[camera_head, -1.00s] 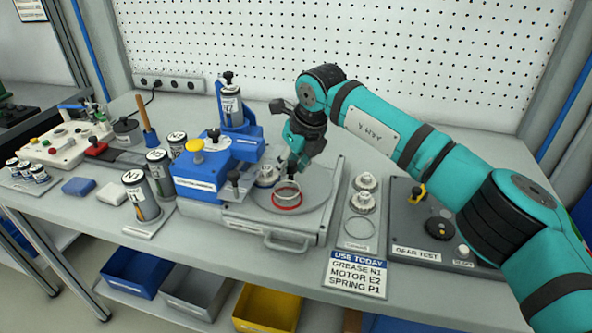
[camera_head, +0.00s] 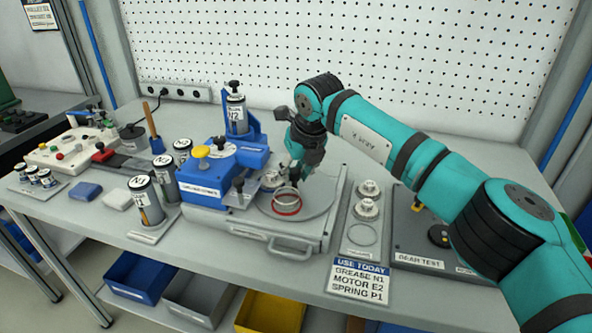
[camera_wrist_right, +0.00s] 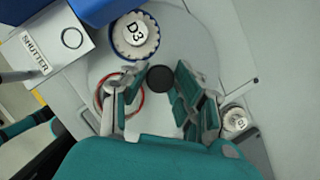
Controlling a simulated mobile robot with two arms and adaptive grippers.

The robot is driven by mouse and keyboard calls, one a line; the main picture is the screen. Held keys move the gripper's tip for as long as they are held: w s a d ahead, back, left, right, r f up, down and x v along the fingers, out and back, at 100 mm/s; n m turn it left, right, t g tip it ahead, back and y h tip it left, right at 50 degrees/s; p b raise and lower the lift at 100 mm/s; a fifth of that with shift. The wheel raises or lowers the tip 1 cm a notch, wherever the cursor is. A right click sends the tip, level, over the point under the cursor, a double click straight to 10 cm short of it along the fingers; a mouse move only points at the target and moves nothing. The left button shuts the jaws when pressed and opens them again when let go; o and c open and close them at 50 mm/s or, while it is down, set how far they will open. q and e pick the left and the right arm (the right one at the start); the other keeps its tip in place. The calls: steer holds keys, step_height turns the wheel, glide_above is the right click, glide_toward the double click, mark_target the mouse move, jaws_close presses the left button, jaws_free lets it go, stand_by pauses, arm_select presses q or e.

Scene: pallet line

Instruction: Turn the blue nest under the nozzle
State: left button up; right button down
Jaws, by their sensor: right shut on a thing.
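The blue nest (camera_wrist_right: 113,43) is a blue ring at the top of the right wrist view, around a pale toothed part labelled D3 (camera_wrist_right: 135,36), close beside the blue dispenser housing. The red nest (camera_wrist_right: 139,106), a red ring, sits on the same round grey turntable (camera_head: 322,197); it also shows in the head view (camera_head: 287,210). My right gripper (camera_head: 297,176) is low over the turntable, its fingers on either side of the black centre knob (camera_wrist_right: 161,78), shut on it. The nozzle is hidden. My left gripper is out of view.
The blue dispenser (camera_head: 208,177) carries canister N2 (camera_head: 236,115). More canisters (camera_head: 146,203) stand left of it. Loose pale parts (camera_head: 367,208) lie on a tray just right of the turntable, with the gear test panel (camera_head: 413,237) beyond. A pegboard (camera_head: 400,55) closes the back.

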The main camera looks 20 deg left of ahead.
steer(key=c, duration=1)
jaws_free()
steer(key=v, duration=1.2)
steer(key=shift+r, duration=0.15)
